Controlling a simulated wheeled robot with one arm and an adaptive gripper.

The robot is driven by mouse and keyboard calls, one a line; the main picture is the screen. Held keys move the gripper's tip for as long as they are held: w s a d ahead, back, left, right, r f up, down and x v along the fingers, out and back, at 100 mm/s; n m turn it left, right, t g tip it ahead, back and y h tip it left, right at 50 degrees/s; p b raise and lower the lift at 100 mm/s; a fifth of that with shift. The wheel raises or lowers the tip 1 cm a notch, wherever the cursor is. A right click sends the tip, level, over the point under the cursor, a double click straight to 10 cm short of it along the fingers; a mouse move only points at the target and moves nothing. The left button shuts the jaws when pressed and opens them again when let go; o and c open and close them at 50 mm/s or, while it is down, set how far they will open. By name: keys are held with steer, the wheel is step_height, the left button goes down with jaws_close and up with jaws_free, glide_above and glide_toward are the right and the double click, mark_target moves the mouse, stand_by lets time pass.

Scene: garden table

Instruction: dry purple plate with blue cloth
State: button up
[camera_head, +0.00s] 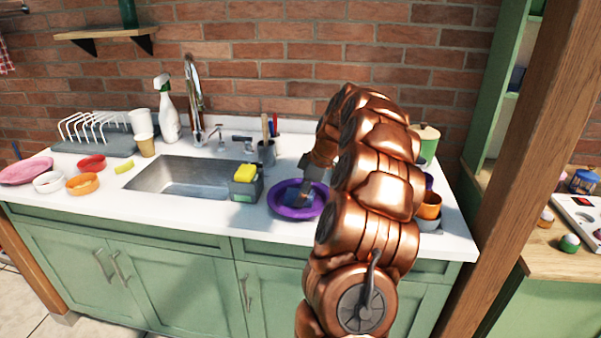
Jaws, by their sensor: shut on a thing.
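The purple plate (276,201) lies on the white counter to the right of the sink. My gripper (302,188) is over the plate, pointing down, and is shut on the blue cloth (297,198). The cloth is a small dark blue patch at the plate's middle and looks to touch it, though the exact contact is too small to tell. My copper-coloured arm comes up from the front and hides the counter just right of the plate.
A steel sink (185,178) lies left of the plate. A utensil cup (266,152) stands behind. Orange and grey bowls (429,208) stand right of my arm. A dish rack (85,140) is far left.

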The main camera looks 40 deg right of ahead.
steer(key=shift+w+a+f+b, duration=0.2)
steer(key=shift+w+b, duration=0.15)
steer(key=shift+b, duration=0.4)
steer(key=shift+s+a+b, duration=0.2)
steer(key=shift+a+b, duration=0.25)
steer(key=shift+b, duration=0.45)
steer(key=shift+s+b, duration=0.3)
steer(key=shift+b, duration=0.2)
